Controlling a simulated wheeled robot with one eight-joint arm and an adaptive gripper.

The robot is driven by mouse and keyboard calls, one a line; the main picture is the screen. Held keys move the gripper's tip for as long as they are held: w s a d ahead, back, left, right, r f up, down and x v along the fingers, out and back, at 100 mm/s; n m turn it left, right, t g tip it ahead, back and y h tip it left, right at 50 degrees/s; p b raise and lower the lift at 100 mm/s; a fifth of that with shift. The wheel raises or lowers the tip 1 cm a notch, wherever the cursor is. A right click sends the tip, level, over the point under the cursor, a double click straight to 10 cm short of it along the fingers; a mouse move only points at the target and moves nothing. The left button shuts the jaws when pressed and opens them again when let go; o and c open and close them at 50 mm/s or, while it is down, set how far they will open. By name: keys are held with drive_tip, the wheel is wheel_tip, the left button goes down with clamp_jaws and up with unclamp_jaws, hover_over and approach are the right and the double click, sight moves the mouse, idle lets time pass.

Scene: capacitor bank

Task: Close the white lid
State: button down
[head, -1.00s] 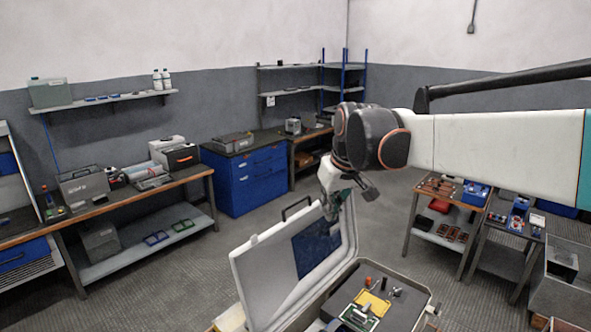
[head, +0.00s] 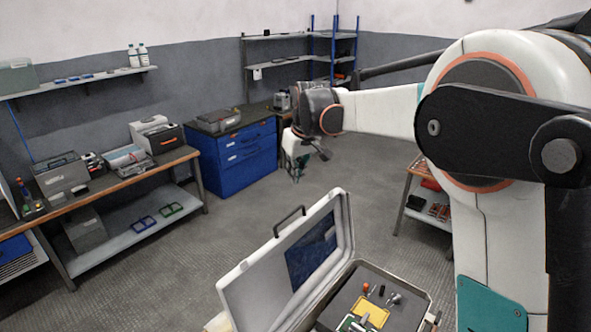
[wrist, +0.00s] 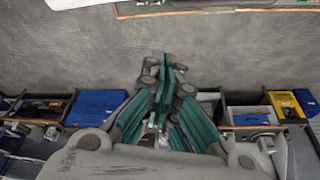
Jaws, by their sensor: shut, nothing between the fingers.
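The white lid (head: 262,267) belongs to an open case in the lower middle of the head view. It stands raised and tilted back, with a dark handle (head: 289,221) on its outer edge and a dark blue panel (head: 312,257) inside. The case's lower half (head: 347,286) holds grey foam with small parts. My gripper (head: 297,173) hangs beyond the lid and above its top edge, apart from it in the picture. In the wrist view my gripper's teal and grey fingers (wrist: 163,75) are together and empty.
A blue drawer cabinet (head: 236,160) and a long workbench (head: 125,178) line the far left wall. A shelved cart (head: 428,208) stands at the right, partly hidden by my arm. The grey floor beyond the case is clear.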

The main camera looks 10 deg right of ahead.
wheel_tip(320, 180, down, 7)
drive_tip(key=s+p, duration=0.1)
drive_tip(key=shift+d+p, duration=0.3)
drive_tip(key=shift+d, duration=0.1)
drive_tip(key=shift+s+d+r, duration=0.1)
drive_tip(key=shift+s+r, duration=0.05)
